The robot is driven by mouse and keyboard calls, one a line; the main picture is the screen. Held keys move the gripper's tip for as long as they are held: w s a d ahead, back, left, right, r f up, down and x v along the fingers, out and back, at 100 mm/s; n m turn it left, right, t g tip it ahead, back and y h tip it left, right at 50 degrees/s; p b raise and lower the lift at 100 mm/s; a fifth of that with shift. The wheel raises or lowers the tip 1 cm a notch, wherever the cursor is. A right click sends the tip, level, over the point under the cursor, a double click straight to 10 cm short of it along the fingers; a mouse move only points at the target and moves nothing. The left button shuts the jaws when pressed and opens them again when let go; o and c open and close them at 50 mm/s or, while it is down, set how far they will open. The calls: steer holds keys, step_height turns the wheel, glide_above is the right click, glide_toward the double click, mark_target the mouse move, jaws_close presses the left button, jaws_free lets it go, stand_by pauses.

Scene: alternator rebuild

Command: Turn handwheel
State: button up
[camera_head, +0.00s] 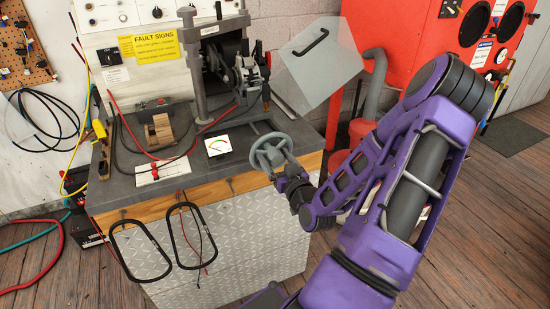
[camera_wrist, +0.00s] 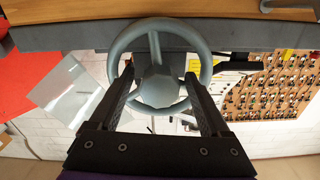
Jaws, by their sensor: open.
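The grey handwheel (camera_head: 270,153) sits at the front right of the bench, with a round rim, spokes and a central hub. In the wrist view the handwheel (camera_wrist: 158,86) fills the upper middle, its rim facing me. My gripper (camera_wrist: 160,72) is open, with one dark finger on each side of the hub, overlapping the rim in the picture. Whether the fingers touch the wheel or reach between its spokes cannot be told. In the head view my gripper (camera_head: 286,180) is right up against the wheel's lower right side, its fingertips partly hidden.
The dark bench top (camera_head: 120,188) holds an alternator test rig (camera_head: 235,68), a small meter (camera_head: 218,146) and loose cables. A clear guard (camera_head: 322,62) stands behind the wheel. Red equipment (camera_head: 425,50) stands at the right. Two black hoops (camera_head: 140,250) hang at the bench front.

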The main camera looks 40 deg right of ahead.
jaws_close()
stand_by(0.4)
steer(key=m, duration=0.3)
steer(key=shift+m+p, duration=0.3)
steer(key=shift+m, duration=0.1)
steer(key=shift+m+p, duration=0.35)
steer(key=shift+m, duration=1.55)
